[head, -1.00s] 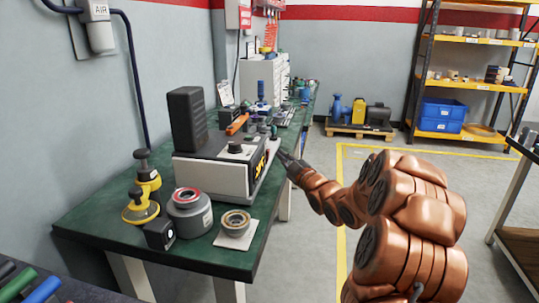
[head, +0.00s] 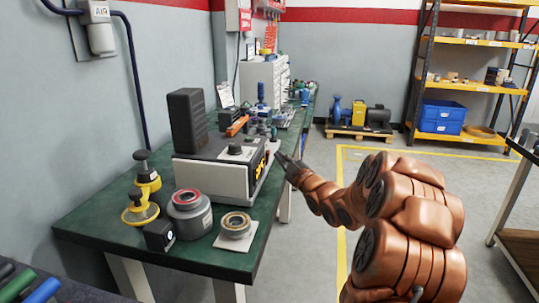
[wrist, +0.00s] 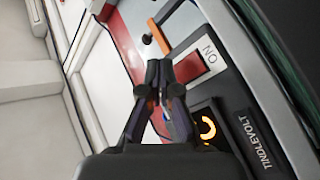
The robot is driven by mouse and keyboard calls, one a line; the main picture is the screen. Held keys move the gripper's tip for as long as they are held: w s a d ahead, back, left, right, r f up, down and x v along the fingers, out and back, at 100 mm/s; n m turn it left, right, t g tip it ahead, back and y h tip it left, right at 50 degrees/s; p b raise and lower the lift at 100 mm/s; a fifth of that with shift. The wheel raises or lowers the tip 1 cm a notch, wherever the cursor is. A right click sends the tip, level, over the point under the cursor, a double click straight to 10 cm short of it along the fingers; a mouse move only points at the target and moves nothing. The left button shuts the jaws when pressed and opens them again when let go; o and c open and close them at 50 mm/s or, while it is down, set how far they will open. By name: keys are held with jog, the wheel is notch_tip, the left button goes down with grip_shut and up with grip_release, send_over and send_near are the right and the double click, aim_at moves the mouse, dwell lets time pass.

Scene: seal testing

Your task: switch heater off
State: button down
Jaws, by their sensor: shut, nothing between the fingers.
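The heater (head: 212,174) is a white and black box with a tall black block on top, standing on the green bench. In the wrist view its front panel shows a red rocker switch (wrist: 190,66) beside the word ON, and a dark display (wrist: 208,128) with a glowing orange ring. The label reads TINDLEVOLT. My gripper (head: 279,156) is at the heater's right-hand front side. In the wrist view my gripper (wrist: 160,70) is shut and empty, its tips beside the switch. I cannot tell whether they touch it. The tips hide part of the panel.
On the green bench (head: 95,222), a yellow-based tool (head: 140,210), a grey pot with a red ring (head: 190,218) and a ring on a white plate (head: 235,226) stand in front of the heater. Small items crowd the bench behind it. Floor to the right is open.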

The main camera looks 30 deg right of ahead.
jog(key=shift+w+a, duration=0.1)
dwell(0.6)
jog(key=shift+w+a+b, duration=0.2)
jog(key=shift+b, duration=0.1)
jog(key=shift+w+a, duration=0.2)
dwell(0.7)
jog(key=shift+s+d, duration=0.1)
dwell(0.3)
jog(key=shift+s+d, duration=0.4)
jog(key=shift+d, duration=0.05)
jog(key=shift+s+d+f, duration=0.15)
jog(key=shift+s+d, duration=0.7)
jog(key=shift+d, duration=0.1)
jog(key=shift+s+d+f, duration=0.15)
jog(key=shift+s+d, duration=0.65)
jog(key=shift+d, duration=0.1)
